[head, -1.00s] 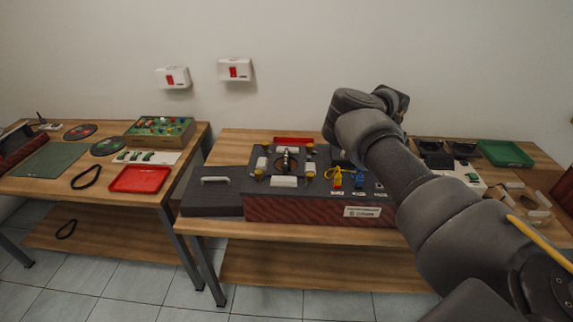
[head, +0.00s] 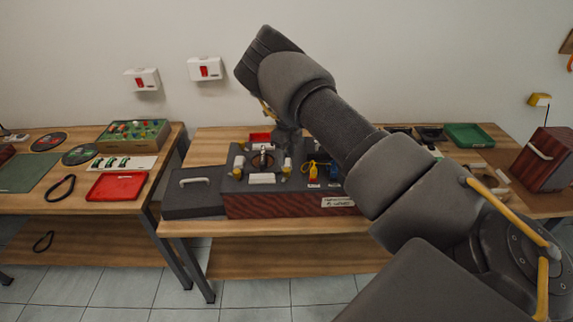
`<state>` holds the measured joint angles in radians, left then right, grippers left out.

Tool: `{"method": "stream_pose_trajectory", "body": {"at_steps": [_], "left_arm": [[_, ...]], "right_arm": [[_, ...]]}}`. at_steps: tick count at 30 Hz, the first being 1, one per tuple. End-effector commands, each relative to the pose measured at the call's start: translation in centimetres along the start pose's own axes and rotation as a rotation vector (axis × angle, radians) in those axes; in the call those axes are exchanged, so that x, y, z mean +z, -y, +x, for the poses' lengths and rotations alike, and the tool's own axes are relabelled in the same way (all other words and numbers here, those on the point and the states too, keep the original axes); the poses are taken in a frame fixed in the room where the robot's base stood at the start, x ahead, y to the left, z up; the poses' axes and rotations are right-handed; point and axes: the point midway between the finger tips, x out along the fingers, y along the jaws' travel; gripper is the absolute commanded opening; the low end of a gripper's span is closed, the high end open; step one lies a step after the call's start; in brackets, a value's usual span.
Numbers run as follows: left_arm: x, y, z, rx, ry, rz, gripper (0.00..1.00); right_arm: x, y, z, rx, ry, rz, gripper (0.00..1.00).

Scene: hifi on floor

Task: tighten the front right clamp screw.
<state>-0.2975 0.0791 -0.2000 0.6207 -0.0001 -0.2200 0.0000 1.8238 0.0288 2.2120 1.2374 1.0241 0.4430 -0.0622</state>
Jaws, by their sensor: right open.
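The hifi unit (head: 290,204) is a grey-topped box with a dark red front on the middle table. On its top left, small white blocks with brass-coloured screws surround a round dark part (head: 263,160). The front right clamp screw (head: 287,170) appears as a small brass knob by a white block; its tightness cannot be seen. My right arm reaches in from the right, and its gripper (head: 287,139) hangs down behind the clamp area, open. Its fingertips are small and partly hidden, and I see nothing held. My left gripper is out of view.
Yellow and blue plugs (head: 313,172) stand on the hifi's top, right of the clamps. A grey lid with a handle (head: 195,192) lies left of it. A red tray (head: 117,186) is on the left table, a green tray (head: 468,135) at the back right.

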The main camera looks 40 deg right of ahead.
Motion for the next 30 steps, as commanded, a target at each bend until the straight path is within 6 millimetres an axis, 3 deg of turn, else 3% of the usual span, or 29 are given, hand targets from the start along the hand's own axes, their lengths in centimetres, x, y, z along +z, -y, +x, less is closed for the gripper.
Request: {"method": "stream_pose_trajectory", "body": {"at_steps": [9, 22, 30], "left_arm": [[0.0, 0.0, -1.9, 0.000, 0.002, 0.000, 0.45], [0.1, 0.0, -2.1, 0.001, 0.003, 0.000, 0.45], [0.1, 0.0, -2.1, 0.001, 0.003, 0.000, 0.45]], "right_arm": [[0.0, 0.0, 4.8, 0.001, -0.001, -0.001, 0.45], [0.0, 0.0, 6.0, -0.001, 0.001, -0.001, 0.45], [0.0, 0.1, 5.9, -0.001, 0.001, -0.001, 0.11]]}}
